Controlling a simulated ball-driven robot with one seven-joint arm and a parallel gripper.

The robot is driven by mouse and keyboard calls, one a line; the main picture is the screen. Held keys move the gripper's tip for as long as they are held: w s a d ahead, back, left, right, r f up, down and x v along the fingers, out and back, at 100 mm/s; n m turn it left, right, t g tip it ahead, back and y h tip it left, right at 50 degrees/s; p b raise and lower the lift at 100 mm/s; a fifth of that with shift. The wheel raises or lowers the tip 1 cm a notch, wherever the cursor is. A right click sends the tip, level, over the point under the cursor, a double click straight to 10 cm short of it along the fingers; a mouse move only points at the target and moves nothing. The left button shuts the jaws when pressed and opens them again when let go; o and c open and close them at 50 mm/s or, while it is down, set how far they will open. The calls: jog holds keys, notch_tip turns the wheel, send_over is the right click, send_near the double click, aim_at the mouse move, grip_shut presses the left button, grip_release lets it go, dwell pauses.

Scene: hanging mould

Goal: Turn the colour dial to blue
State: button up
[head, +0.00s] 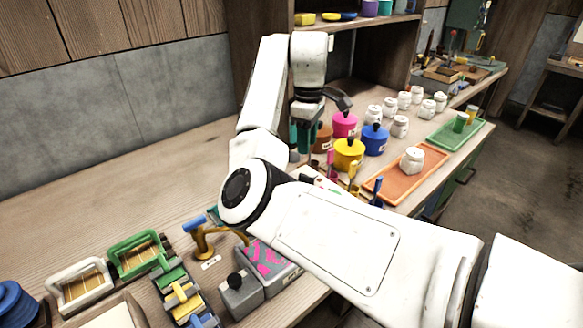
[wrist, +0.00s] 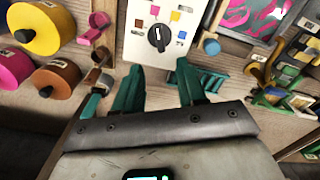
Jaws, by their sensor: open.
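The colour dial (wrist: 158,38) is a black round knob on a white panel (wrist: 137,48) in the wrist view. Small colour swatches ring it, among them an orange-yellow one at the top and a blue one (wrist: 181,35) on its right. A pale mark shows on the knob, but I cannot tell exactly which swatch it points at. My gripper (wrist: 157,88) has two green fingers spread apart with nothing between them, apart from the dial in the picture. In the head view my gripper (head: 306,132) hangs over the bench, and my arm hides most of the panel.
Yellow (head: 349,154), blue (head: 374,139) and pink (head: 345,124) lidded pots stand close to my gripper. An orange tray (head: 408,172) with a white jar and a green tray (head: 455,135) lie to the right. A grey box with pink patches (head: 268,262) is at the front. The bench's back left is clear.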

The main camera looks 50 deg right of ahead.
aim_at(305, 175)
notch_tip(305, 175, down, 11)
jog(key=shift+w+r, duration=0.15)
jog(key=shift+r, duration=0.05)
dwell(0.3)
grip_shut()
dwell(0.4)
